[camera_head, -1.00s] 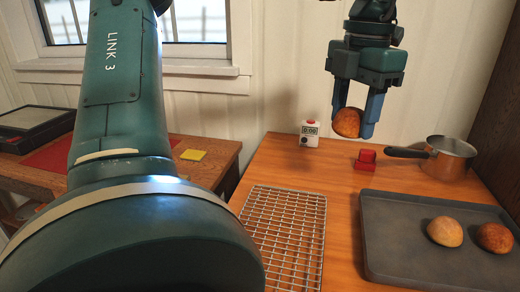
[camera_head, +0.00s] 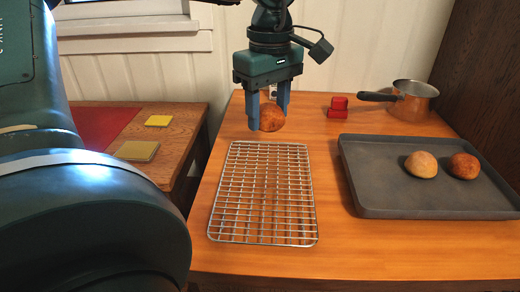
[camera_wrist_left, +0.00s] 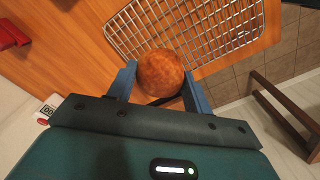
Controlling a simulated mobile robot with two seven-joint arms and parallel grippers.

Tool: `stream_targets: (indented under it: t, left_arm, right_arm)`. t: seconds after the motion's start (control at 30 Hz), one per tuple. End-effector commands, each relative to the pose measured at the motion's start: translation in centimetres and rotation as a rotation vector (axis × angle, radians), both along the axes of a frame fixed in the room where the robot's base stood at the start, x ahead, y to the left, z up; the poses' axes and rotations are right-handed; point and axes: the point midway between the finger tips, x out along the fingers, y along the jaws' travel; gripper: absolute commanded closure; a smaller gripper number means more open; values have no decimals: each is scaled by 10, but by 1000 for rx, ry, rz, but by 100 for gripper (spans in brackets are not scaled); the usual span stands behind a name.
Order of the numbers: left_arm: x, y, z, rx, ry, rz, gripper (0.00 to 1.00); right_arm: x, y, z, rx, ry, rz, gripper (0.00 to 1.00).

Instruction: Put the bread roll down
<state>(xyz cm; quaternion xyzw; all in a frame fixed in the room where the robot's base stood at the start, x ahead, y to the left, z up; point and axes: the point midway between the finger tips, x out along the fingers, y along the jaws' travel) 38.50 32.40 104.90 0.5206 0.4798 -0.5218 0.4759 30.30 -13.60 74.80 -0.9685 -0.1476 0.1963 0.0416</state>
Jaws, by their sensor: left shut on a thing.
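My left gripper (camera_head: 269,115) is shut on a brown bread roll (camera_head: 271,118) and holds it near the far edge of the wire cooling rack (camera_head: 262,195). In the left wrist view the bread roll (camera_wrist_left: 160,73) sits between the two blue fingers, with the rack (camera_wrist_left: 190,25) beyond it. The roll looks raised above the table; its exact height is hard to tell. The rack is bare. Two more rolls, one pale (camera_head: 421,164) and one darker (camera_head: 463,166), lie on the dark baking tray (camera_head: 375,200) at the right. My right gripper is not seen.
A copper saucepan (camera_head: 412,106) and a red object (camera_head: 338,107) stand at the back of the wooden table (camera_head: 330,240). A side table at the left holds a yellow pad (camera_head: 158,120) and a greenish pad (camera_head: 137,151). Bare table separates rack and tray.

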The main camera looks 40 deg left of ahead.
Motion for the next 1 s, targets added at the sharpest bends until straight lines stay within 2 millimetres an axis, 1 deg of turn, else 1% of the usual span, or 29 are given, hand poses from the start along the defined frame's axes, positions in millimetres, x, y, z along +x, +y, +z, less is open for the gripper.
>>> stream_targets:
  t: [0.03,0.13,0.2,0.33,0.43,0.6,0.87,0.97,1.0]
  left_arm:
    - [-1,0,-13,-1,6,-2,71]
    - [-1,0,-31,-1,6,0,71]
    - [-1,0,-39,-2,3,1,71]
    - [0,0,-48,-1,2,3,71]
    - [-1,0,-59,-1,4,3,71]
    - [-1,0,-82,-2,3,3,71]
    - [0,0,-83,-1,1,4,71]
    - [0,0,-87,-1,1,4,71]
    - [0,0,-87,0,0,4,49]
  right_arm:
    - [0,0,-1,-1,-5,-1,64]
    - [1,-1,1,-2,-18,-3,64]
    - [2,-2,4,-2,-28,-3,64]
    - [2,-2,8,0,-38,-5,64]
    - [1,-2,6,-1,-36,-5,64]
    - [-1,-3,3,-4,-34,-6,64]
    - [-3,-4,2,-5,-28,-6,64]
    - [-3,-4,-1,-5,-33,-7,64]
    - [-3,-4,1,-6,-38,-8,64]
